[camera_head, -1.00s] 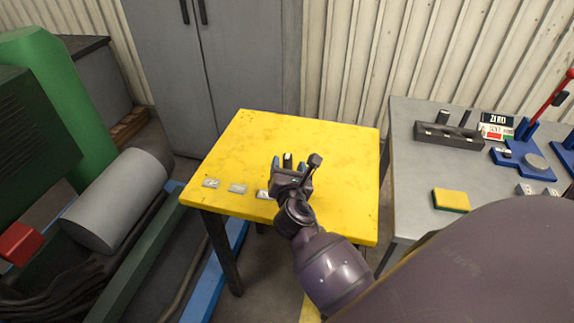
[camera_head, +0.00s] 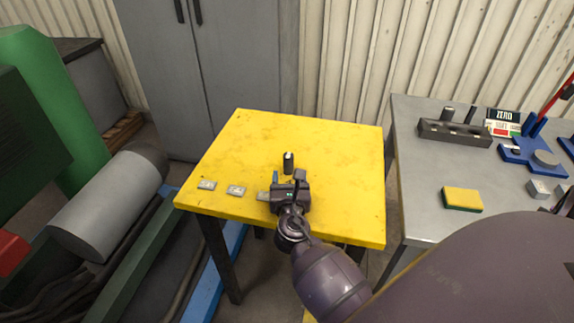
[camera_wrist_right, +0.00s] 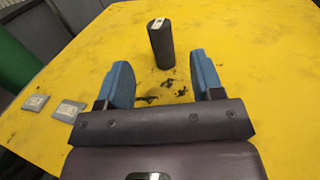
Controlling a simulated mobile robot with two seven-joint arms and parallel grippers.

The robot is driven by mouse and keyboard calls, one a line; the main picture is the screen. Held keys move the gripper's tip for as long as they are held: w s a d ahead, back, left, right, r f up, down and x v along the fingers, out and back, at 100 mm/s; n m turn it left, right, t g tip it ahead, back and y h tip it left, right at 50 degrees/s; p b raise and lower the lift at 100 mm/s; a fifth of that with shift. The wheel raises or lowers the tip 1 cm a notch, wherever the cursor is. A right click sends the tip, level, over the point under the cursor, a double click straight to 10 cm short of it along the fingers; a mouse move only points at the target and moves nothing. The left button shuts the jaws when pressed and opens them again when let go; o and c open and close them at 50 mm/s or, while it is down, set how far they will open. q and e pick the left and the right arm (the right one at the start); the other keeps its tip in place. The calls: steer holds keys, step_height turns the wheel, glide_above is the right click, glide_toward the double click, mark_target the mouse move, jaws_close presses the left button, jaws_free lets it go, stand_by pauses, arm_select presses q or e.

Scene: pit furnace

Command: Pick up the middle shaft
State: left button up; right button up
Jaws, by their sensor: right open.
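A dark shaft (camera_head: 288,163) with a pale top stands upright on the yellow table, a little beyond my right gripper (camera_head: 290,180). In the right wrist view the shaft (camera_wrist_right: 161,47) stands ahead of my right gripper (camera_wrist_right: 161,75). Its two blue fingers are spread apart with nothing between them, and the shaft lies past their tips, roughly in line with the gap. My left gripper is out of view.
The yellow table (camera_head: 335,165) holds a row of small grey labelled plates (camera_head: 236,190) along its near left side. On the grey table at right are a dark block (camera_head: 455,132) with upright pins, a yellow-green sponge (camera_head: 462,199) and a blue fixture (camera_head: 522,152). A grey cabinet stands behind.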

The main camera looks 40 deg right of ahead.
mark_target(289, 162)
steer(key=shift+x, duration=3.2)
steer(key=shift+r, duration=0.1)
jaws_close()
